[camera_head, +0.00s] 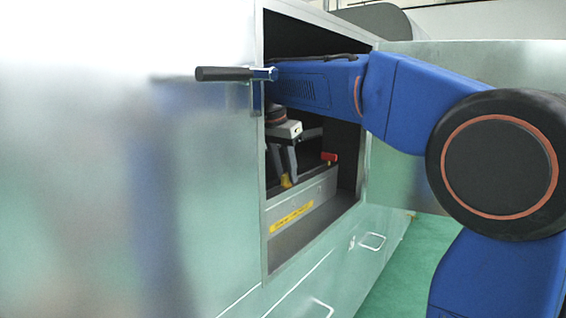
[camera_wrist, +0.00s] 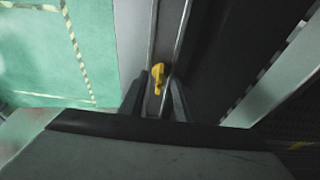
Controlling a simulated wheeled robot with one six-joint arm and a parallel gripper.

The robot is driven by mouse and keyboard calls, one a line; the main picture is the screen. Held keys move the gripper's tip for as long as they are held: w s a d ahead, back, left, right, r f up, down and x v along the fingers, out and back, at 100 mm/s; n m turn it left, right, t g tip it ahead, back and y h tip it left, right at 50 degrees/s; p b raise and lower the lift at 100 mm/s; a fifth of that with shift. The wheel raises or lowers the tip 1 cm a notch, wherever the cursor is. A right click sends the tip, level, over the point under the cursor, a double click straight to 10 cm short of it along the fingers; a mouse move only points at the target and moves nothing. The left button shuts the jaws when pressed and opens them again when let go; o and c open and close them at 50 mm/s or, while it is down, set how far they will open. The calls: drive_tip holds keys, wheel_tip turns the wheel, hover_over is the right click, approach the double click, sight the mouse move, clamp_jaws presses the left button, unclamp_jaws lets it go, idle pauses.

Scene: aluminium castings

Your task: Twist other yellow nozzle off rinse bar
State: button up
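A small yellow nozzle (camera_wrist: 158,76) sits on a narrow grey bar (camera_wrist: 170,25), seemingly the rinse bar, in the wrist view. The nozzle also shows in the head view (camera_head: 286,181), low inside the cabinet opening. My gripper (camera_head: 285,180) points down through the opening, with its fingertips at the nozzle. In the wrist view the two dark fingers of my gripper (camera_wrist: 157,82) stand to either side of the nozzle, with a visible gap on each side. The gripper looks open and not closed on it. The nozzle's base is hard to make out.
The opening's metal frame (camera_head: 265,240) surrounds my arm closely. A red part (camera_head: 329,157) lies inside, right of my gripper. A yellow label (camera_head: 291,217) is on the inner ledge. A door handle (camera_head: 225,74) juts out at left. Green floor (camera_head: 400,270) shows at lower right.

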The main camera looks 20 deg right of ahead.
drive_tip(key=shift+d+f, duration=0.1)
drive_tip(key=shift+f, duration=0.2)
clamp_jaws()
drive_tip(key=n+y, duration=0.1)
drive_tip(key=n, duration=0.3)
drive_tip(key=shift+d+t, duration=0.15)
drive_tip(key=shift+t, duration=0.25)
drive_tip(key=shift+s+n+y, duration=0.1)
drive_tip(key=shift+n+y, duration=0.2)
drive_tip(key=shift+n, duration=0.9)
drive_tip(key=shift+d+n+t+y, duration=0.1)
drive_tip(key=shift+n+t+y, duration=0.2)
drive_tip(key=shift+n, duration=0.8)
drive_tip(key=n+y, duration=0.1)
drive_tip(key=n, duration=0.3)
drive_tip(key=shift+d+f, duration=0.1)
